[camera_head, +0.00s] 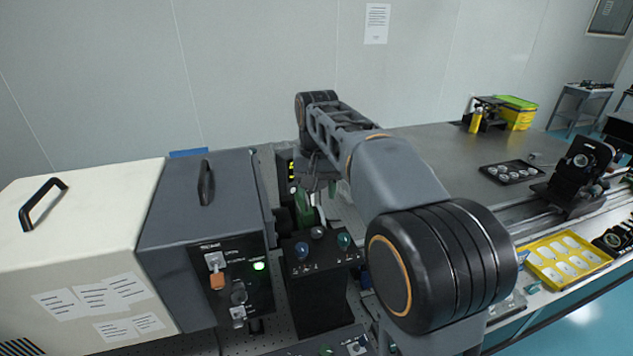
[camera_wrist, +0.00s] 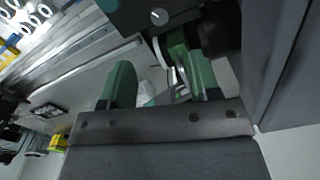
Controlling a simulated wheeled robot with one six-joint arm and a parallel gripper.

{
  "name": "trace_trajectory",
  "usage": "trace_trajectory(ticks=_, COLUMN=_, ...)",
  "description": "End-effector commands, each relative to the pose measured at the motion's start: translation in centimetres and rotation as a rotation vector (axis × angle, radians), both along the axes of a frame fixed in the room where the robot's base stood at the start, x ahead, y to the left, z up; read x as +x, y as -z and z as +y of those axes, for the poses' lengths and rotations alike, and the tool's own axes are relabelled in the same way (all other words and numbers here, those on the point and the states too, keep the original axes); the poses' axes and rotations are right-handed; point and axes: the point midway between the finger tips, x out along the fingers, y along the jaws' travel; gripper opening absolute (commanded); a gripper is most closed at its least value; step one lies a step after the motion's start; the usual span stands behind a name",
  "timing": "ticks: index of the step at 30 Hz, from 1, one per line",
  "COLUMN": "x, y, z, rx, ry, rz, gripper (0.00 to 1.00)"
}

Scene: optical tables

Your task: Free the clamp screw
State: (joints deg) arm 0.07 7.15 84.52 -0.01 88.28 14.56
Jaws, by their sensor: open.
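My gripper (camera_head: 308,202) is open. It hangs between the dark grey instrument housing (camera_head: 200,200) and the black box with coloured knobs (camera_head: 318,280), partly hidden by that box and my arm. In the wrist view my gripper (camera_wrist: 150,52) shows two green fingers spread apart, with a small pale object (camera_wrist: 146,94) seen between them. A dark round part (camera_wrist: 216,30) lies close beside the right finger; whether they touch I cannot tell. I cannot make out for certain which part is the clamp screw.
The black box carries a blue knob (camera_head: 302,250), a grey knob (camera_head: 317,233) and a teal knob (camera_head: 344,240). A cream cabinet (camera_head: 75,240) stands at left. A yellow tray (camera_head: 530,264) lies at right. The grey table top (camera_head: 440,150) behind my arm is largely clear.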

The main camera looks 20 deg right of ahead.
Motion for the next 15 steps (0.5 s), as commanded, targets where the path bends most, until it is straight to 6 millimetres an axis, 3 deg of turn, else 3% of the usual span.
trace_trajectory(ticks=6, x=0.0, y=-1.9, z=0.0, rx=0.000, ry=0.000, rz=0.000, gripper=0.56)
trace_trajectory(ticks=15, x=0.0, y=-2.2, z=0.0, rx=0.000, ry=0.000, rz=0.001, gripper=0.56)
